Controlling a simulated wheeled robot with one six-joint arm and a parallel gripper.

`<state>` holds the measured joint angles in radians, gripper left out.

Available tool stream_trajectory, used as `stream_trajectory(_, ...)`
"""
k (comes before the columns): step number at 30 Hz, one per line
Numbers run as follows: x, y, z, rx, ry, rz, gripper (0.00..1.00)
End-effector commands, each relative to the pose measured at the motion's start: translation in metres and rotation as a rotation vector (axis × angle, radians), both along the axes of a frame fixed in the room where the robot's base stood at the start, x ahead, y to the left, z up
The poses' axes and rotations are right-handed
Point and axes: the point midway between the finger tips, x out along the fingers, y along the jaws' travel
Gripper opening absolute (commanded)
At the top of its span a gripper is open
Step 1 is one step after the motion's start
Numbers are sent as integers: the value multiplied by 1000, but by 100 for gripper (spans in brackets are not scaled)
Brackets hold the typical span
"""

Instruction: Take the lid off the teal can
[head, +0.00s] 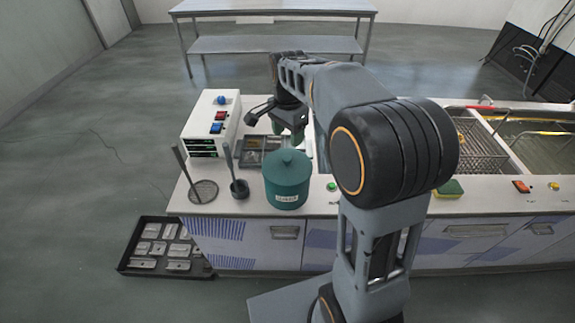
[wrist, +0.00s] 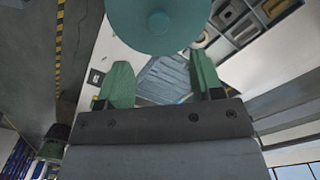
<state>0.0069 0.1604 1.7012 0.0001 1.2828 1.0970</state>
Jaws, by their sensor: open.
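The teal can (head: 287,188) stands upright near the front edge of the counter, with a pale label on its front. Its teal lid (head: 286,164) sits on top and has a small round knob (head: 288,154). In the wrist view the lid (wrist: 175,38) fills the top middle, with the knob (wrist: 158,21) facing the camera. My gripper (wrist: 158,62) is open and empty, its two green fingers apart and not around the knob. In the head view my gripper (head: 293,134) is just behind and above the can, partly hidden by the arm.
A white box with buttons (head: 208,125) stands left of the can. A mesh strainer (head: 203,191) and a dark cup with a handle (head: 239,190) are near it. A sectioned tray (head: 250,157) lies behind. A sponge (head: 450,187) and tank basket (head: 478,150) are right.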

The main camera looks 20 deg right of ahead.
Motion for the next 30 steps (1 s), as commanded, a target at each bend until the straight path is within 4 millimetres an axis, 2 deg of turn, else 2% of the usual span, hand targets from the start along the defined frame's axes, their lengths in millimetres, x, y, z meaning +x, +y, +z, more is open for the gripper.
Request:
stream_trajectory(6, -1, 0, -32, 0, 0, 3, 61)
stream_trajectory(14, -1, 1, -46, 0, 0, 4, 61)
stream_trajectory(24, -5, 4, -88, 0, 0, 4, 61)
stream_trajectory(30, -5, 4, -95, 0, -3, 4, 61)
